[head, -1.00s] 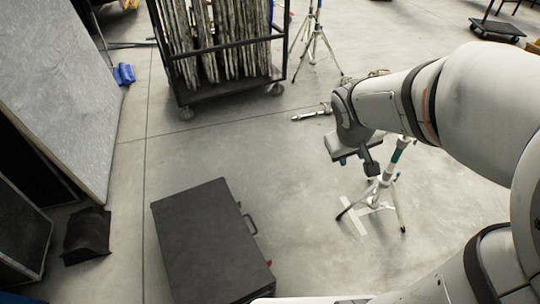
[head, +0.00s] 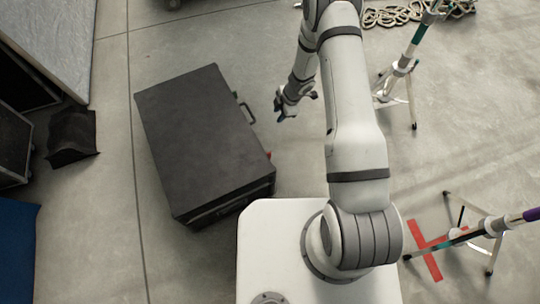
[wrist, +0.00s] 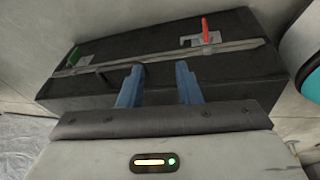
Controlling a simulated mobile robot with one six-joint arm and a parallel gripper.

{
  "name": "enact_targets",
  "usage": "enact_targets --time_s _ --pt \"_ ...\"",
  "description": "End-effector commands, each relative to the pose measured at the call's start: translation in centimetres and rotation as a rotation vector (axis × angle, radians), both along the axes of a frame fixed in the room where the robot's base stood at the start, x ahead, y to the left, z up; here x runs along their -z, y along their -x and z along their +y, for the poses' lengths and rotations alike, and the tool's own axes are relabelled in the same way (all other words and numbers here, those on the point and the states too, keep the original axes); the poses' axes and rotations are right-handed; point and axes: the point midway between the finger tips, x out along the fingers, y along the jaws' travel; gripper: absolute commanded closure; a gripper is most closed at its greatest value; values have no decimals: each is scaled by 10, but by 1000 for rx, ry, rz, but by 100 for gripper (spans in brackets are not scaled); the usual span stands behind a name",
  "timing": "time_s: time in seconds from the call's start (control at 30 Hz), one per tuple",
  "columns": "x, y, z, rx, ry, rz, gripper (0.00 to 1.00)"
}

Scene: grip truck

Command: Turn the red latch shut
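A black case (head: 205,140) lies on the concrete floor, and its latch side shows in the wrist view (wrist: 160,48). The red latch (wrist: 206,30) is on the right part of that side, its lever sticking up from a metal plate. Only a small red bit of the latch (head: 269,155) shows at the case's right edge in the head view. My gripper (wrist: 158,84) is open and empty, its two blue fingers apart and pointing at the case, left of and short of the red latch. In the head view my gripper (head: 283,108) hangs beside the case's handle.
A green latch (wrist: 73,56) is at the left of the case, and a black handle (head: 246,108) is between the latches. Light stands (head: 402,68) and (head: 480,235) are on the right. A dark sandbag (head: 72,136) lies at left.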

Motion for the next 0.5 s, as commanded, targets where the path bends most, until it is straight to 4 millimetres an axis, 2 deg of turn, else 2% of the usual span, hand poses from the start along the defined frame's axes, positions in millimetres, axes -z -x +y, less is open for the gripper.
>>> enact_targets --time_s 0.03,0.13,0.3,0.5 --pt "37 16 4 -55 -14 48 69" --pt "72 41 9 -144 -35 119 69" --pt "98 62 12 -213 -53 177 69" --pt "124 70 20 -222 -54 184 69"
